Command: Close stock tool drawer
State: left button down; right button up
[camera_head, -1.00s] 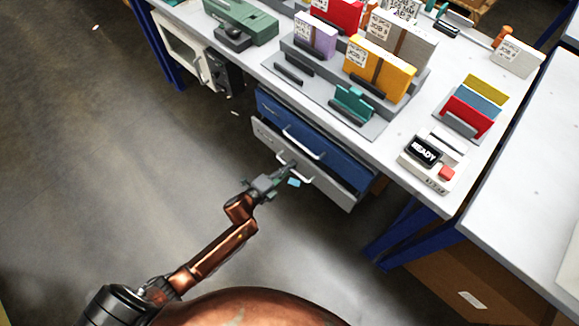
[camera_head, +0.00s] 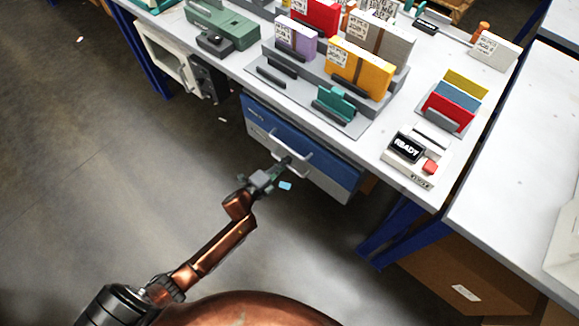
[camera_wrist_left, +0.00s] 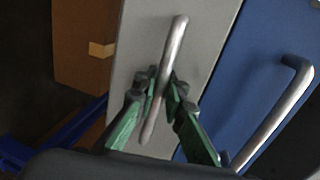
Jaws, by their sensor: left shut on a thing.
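The grey drawer (camera_head: 318,180) is the lower one of two under the workbench, beneath a blue drawer (camera_head: 332,166). In the head view its front stands near the blue front, with little or none of its inside showing. My left gripper (camera_head: 284,165) is at the grey drawer's handle. In the left wrist view the green fingers (camera_wrist_left: 163,90) are shut on the silver bar handle (camera_wrist_left: 172,48) of the grey front (camera_wrist_left: 201,45), one on each side. The blue drawer's handle (camera_wrist_left: 270,120) is free beside it. My right gripper is not in view.
The workbench top (camera_head: 398,165) carries a READY box (camera_head: 408,147), coloured folders (camera_head: 452,104) and several upright job packets. A white cabinet with an open front (camera_head: 168,55) is left of the drawers. A cardboard box (camera_head: 465,275) lies under the right table.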

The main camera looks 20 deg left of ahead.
pick_arm(q)
jog(key=c, duration=2.3)
grip_release()
jog(key=shift+w+r, duration=0.1)
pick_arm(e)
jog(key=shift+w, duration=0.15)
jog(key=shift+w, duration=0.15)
pick_arm(q)
jog(key=v, duration=1.2)
jog(key=shift+a, duration=0.1)
